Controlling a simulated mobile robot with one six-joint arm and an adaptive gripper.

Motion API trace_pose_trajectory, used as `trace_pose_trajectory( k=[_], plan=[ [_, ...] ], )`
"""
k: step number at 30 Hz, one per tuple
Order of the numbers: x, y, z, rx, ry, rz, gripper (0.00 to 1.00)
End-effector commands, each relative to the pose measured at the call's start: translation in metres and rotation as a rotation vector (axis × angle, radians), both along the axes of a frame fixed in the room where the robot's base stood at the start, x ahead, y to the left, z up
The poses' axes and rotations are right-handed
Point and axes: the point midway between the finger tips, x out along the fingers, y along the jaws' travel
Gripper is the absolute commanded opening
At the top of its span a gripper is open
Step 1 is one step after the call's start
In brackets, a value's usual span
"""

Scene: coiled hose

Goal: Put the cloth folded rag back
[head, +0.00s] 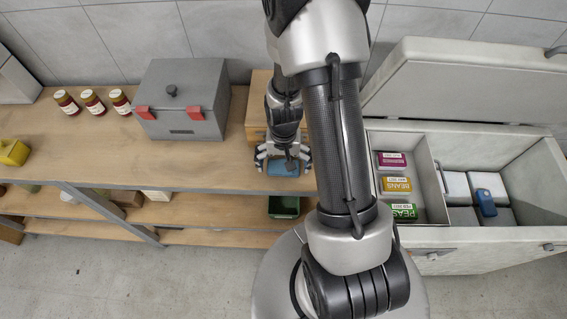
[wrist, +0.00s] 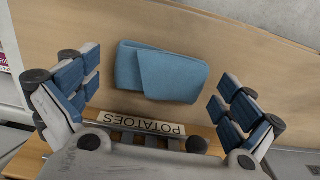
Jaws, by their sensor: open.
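A blue folded rag (head: 284,169) lies on the wooden bench top near its front edge, below my gripper. In the wrist view the rag (wrist: 172,73) lies flat on the wood, with a fold line across its left part. My gripper (head: 283,158) points down over the rag with its jaws spread. In the wrist view my gripper (wrist: 158,80) shows its blue-padded fingers on either side of the rag, with gaps between pads and cloth. Nothing is held.
A wooden box labelled POTATOES (wrist: 145,125) stands close to the rag. A grey case (head: 182,100) with red latches and several jars (head: 93,101) are to the left. An open chest (head: 530,180) at right holds a tray of boxes (head: 395,185) and a blue object (head: 486,203).

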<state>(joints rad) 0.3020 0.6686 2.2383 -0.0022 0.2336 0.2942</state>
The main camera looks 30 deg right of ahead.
Motion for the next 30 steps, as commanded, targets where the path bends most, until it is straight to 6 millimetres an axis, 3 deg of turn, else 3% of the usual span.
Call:
trace_pose_trajectory(
  k=[5,15,25,30],
  plan=[
    [0.001,0.000,0.027,-0.001,-0.004,0.000,1.00],
    [0.001,0.000,0.099,-0.001,-0.004,0.000,1.00],
    [0.001,0.004,0.138,-0.006,-0.020,0.022,1.00],
    [-0.005,0.026,0.201,-0.030,-0.097,0.129,1.00]
  ],
)
